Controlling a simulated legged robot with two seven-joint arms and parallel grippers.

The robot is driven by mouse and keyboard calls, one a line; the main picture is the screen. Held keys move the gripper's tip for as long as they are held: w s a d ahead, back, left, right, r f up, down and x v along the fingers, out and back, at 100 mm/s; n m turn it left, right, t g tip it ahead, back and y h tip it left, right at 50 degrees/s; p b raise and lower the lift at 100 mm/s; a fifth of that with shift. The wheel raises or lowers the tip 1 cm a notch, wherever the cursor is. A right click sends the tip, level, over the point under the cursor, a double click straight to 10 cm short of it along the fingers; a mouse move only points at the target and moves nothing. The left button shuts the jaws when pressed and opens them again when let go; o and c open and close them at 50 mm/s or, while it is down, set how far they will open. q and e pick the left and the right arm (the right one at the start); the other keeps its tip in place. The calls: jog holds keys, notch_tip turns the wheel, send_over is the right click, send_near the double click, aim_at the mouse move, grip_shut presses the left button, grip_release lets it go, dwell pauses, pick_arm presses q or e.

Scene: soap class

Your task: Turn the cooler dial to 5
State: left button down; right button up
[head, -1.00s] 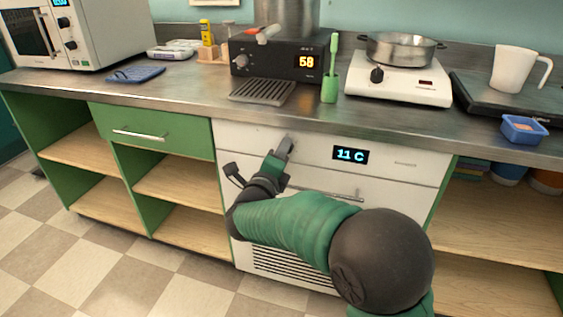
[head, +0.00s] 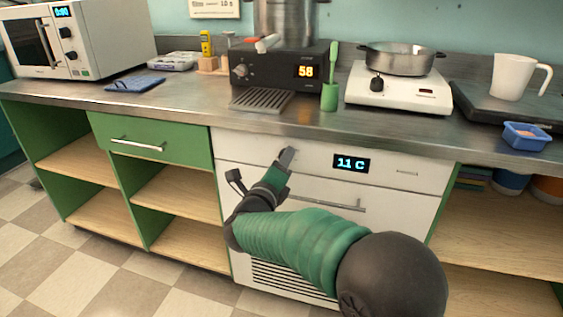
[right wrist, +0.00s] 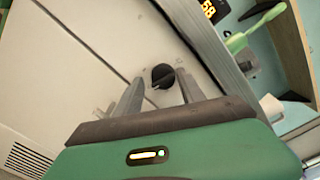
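The cooler (head: 397,206) is the white unit under the counter, and its display (head: 351,164) reads 11 C. The round black dial (right wrist: 163,76) on its white front shows in the right wrist view, with a pale line across it. My right gripper (head: 286,158) is at the upper left of the cooler front and hides the dial in the head view. In the right wrist view its two fingers (right wrist: 159,85) are apart, with the dial showing between their tips. I cannot tell whether they touch it. My left gripper is not in view.
The steel counter edge (head: 330,125) runs just above the cooler front. A horizontal handle (head: 335,203) lies below and right of my gripper. A black device (head: 275,72) reading 58, a green holder (head: 330,95) and a hot plate (head: 398,88) stand on the counter.

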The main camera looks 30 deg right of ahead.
jog(key=shift+o, duration=0.5)
jog(key=shift+r, duration=0.15)
jog(key=p+v, duration=0.5)
jog(key=v, duration=1.2)
jog(key=shift+f+p, duration=0.25)
jog(key=shift+p, duration=0.05)
